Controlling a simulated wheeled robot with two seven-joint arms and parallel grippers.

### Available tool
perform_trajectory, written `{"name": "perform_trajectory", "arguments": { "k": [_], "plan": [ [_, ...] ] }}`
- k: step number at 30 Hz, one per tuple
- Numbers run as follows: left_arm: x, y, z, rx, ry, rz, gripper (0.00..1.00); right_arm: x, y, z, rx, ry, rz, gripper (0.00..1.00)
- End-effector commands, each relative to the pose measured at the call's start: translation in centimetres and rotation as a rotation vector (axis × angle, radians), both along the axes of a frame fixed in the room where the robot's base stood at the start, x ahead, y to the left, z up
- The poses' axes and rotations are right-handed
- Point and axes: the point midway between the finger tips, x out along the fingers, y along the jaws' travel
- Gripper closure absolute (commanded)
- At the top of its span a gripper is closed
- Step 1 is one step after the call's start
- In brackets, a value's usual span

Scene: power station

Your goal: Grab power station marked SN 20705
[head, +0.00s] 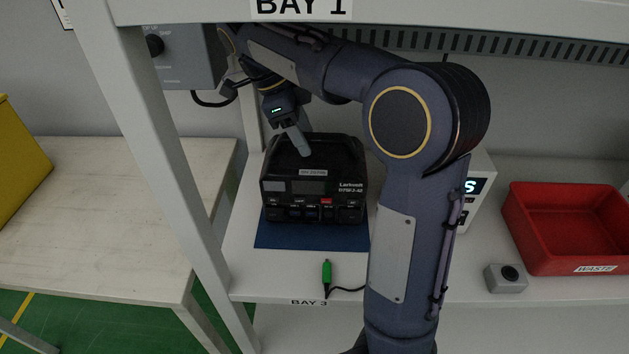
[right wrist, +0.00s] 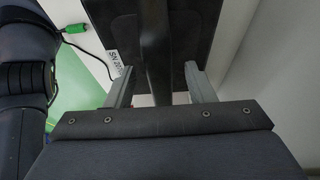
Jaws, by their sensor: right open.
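A black Larkonit power station (head: 322,185) stands on a blue mat (head: 300,238) on the shelf. A small white label lies on its top front edge. In the right wrist view the label on the power station (right wrist: 205,28) starts "SN 20" and the rest is unclear. My right gripper (head: 300,142) is over the top of the power station. In the right wrist view my right gripper (right wrist: 158,88) is open, with one finger on each side of the black carry handle (right wrist: 156,50). I cannot tell whether the fingers touch it. My left gripper is out of view.
A green plug (head: 327,272) on a black cable lies in front of the mat. A red WASTE bin (head: 570,235), a grey button box (head: 505,278) and a white display unit (head: 481,190) stand right. A shelf post (head: 165,150) stands left.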

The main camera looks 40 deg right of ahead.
Motion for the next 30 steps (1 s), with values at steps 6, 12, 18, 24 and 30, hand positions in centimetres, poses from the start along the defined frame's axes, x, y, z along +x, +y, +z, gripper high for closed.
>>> {"name": "perform_trajectory", "arguments": {
  "k": [6,12,18,24,30],
  "plan": [
    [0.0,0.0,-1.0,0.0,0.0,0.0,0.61,-1.5,-1.7,-1.1,0.0,0.002,0.001,0.51],
    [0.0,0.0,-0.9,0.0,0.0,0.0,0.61,-1.5,-1.8,-1.1,0.001,-0.001,0.0,0.51],
    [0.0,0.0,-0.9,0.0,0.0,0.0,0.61,-1.5,-1.8,-1.2,0.0,0.0,0.0,0.51],
    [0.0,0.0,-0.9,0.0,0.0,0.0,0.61,-1.5,-1.7,-1.4,0.001,0.001,0.0,0.51],
    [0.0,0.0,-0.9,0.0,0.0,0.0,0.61,-1.5,-1.7,-1.6,0.001,0.001,-0.001,0.51]
  ]
}}
